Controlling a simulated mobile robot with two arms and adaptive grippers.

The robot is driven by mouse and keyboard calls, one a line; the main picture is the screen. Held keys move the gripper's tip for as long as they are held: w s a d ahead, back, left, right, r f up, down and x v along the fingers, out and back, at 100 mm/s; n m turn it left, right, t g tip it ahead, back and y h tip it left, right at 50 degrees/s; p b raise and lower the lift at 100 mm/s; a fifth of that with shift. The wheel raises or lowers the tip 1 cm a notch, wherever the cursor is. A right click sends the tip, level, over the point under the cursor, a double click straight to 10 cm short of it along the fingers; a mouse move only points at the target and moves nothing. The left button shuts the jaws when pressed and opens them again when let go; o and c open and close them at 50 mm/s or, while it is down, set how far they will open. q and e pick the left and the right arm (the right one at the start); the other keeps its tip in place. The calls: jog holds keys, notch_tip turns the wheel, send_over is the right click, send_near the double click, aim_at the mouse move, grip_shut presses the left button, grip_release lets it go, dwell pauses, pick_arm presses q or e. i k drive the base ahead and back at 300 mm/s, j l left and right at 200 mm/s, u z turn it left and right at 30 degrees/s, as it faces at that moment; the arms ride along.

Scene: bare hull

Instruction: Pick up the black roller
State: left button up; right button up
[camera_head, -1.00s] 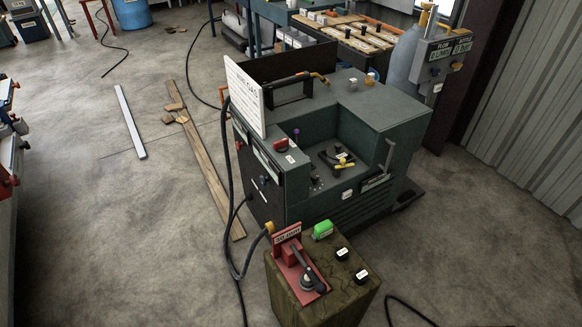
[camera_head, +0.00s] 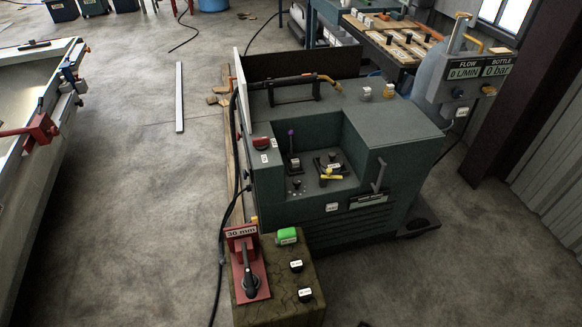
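Two small black pieces with white labels lie on top of the wooden block in front of the green machine, one at the back (camera_head: 296,265) and one nearer the front (camera_head: 305,294). The labels are too small to read, so I cannot tell whether either is the black roller. More small black parts (camera_head: 333,166) sit in the machine's recess. Neither of my grippers is in view.
The wooden block (camera_head: 318,268) also bears a red "30 mm" tool (camera_head: 250,272) and a green piece (camera_head: 287,236). The green machine (camera_head: 408,125) stands behind it. A gas bottle (camera_head: 436,80) stands at right.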

aim_at(295, 166)
jog(key=l+u, duration=0.15)
jog(key=u, duration=0.3)
jog(key=i+l+u, duration=0.1)
jog(key=u, duration=0.4)
jog(key=l+u, duration=0.25)
jog(key=u, duration=0.2)
jog(key=l+u, duration=0.15)
jog(key=l, duration=0.3)
jog(key=k+l+u, duration=0.2)
jog(key=l, duration=0.25)
jog(key=l+u, duration=0.15)
jog(key=l, duration=0.3)
jog(key=k+l+u, duration=0.15)
jog(key=l, duration=0.25)
